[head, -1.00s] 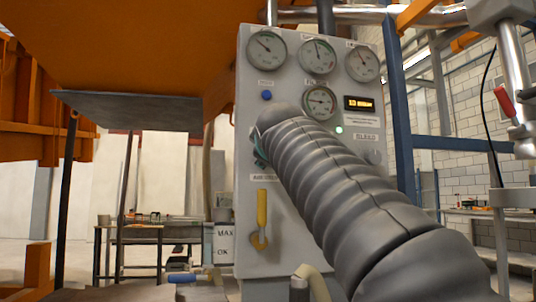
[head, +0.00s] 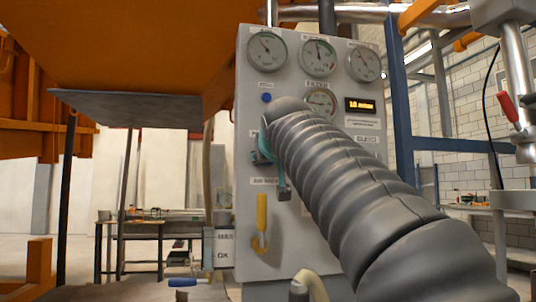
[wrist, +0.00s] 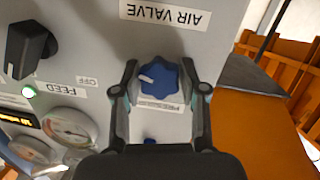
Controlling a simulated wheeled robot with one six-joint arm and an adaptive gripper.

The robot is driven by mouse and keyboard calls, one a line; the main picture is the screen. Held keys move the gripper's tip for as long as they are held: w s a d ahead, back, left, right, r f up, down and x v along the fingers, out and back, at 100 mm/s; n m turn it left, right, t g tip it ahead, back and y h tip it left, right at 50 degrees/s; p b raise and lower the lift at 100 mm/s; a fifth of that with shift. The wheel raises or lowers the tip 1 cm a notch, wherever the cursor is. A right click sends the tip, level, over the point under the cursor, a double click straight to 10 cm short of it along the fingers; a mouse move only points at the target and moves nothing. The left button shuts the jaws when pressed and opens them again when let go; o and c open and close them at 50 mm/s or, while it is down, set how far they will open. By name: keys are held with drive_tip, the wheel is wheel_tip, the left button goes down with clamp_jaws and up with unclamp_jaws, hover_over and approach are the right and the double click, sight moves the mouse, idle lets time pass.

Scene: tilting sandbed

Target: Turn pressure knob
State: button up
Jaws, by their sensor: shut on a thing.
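The pressure knob (wrist: 158,76) is a blue lobed knob with a white pointer mark on the grey panel (head: 276,235). In the wrist view, which is upside down, it sits between the two fingers of my gripper (wrist: 164,88), which is shut on it. A partly covered label reading PRESSURE lies beside it. In the head view my gripper (head: 270,160) is at the panel's left side, one finger pointing down. The knob is hidden there behind my gripper and sleeved arm.
Round gauges (head: 267,50) and a lit display (head: 360,105) sit above. A yellow valve handle (head: 261,212) is below my gripper. The wrist view shows a black feed knob (wrist: 28,48) and a green light (wrist: 29,91) nearby. Orange structure overhangs on the left.

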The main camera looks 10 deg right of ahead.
drive_tip(key=m, duration=0.3)
drive_tip(key=shift+r+y+p, duration=0.1)
drive_tip(key=shift+y+p, duration=0.2)
drive_tip(key=shift+p, duration=0.05)
drive_tip(key=shift+m+y, duration=0.5)
drive_tip(key=shift+m, duration=1.3)
drive_tip(key=o, duration=1.2)
drive_tip(key=shift+c, duration=0.2)
drive_tip(key=s+r, duration=0.1)
drive_tip(key=s, duration=1)
drive_tip(key=shift+s+r, duration=0.3)
drive_tip(key=shift+s, duration=0.1)
